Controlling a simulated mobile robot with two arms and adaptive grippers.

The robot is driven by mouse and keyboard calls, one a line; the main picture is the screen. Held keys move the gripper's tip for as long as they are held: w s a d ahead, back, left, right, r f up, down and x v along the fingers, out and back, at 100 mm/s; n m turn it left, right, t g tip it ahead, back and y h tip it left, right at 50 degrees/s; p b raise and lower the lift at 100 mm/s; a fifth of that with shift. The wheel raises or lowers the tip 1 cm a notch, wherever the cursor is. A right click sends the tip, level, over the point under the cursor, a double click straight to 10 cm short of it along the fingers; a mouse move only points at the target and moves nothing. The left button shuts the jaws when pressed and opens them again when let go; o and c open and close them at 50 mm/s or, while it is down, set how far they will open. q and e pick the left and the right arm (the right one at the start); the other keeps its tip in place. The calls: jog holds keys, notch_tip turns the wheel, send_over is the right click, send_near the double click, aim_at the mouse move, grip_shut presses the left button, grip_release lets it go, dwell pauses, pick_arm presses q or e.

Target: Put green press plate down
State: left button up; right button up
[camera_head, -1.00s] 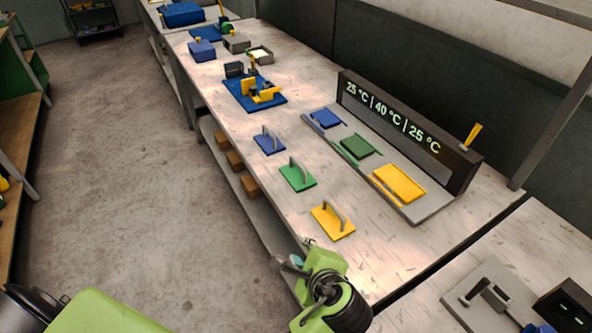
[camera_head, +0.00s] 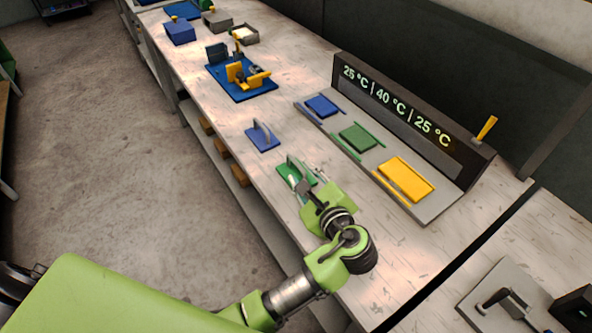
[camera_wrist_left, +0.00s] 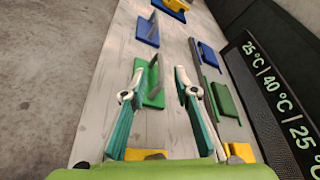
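The green press plate (camera_head: 286,178) lies flat on the workbench, its upright grey handle partly covered by my left gripper (camera_head: 308,172) in the head view. In the left wrist view the green press plate (camera_wrist_left: 155,97) lies just beyond and between the spread fingers of my left gripper (camera_wrist_left: 159,72), nearer the left finger. The left gripper is open and empty, with no visible contact on the handle. My right gripper is not in view.
The blue press plate (camera_head: 262,139) lies beyond the green one. A station with a dark display (camera_head: 400,110) holds blue (camera_head: 322,106), green (camera_head: 359,138) and yellow (camera_head: 406,179) pads on the right. A blue fixture board (camera_head: 226,84) stands farther back.

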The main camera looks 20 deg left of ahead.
aim_at(294, 161)
pick_arm(q)
jog(key=shift+x, duration=1.25)
jog(key=shift+w+a+f+p, duration=0.15)
jog(key=shift+w+a+p, duration=0.15)
jog(key=shift+w, duration=0.1)
jog(key=p+x, duration=0.1)
jog(key=x, duration=0.2)
jog(key=shift+w+f, duration=0.2)
jog(key=shift+w, duration=0.05)
jog(key=shift+w+a+f, duration=0.3)
jog(key=shift+w+a, duration=0.05)
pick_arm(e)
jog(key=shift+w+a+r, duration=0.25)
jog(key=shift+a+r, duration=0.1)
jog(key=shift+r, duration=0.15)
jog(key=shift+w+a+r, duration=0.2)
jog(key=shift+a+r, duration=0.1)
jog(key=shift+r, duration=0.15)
pick_arm(q)
jog(key=shift+s, duration=0.1)
grip_shut()
jog(key=shift+r, duration=0.15)
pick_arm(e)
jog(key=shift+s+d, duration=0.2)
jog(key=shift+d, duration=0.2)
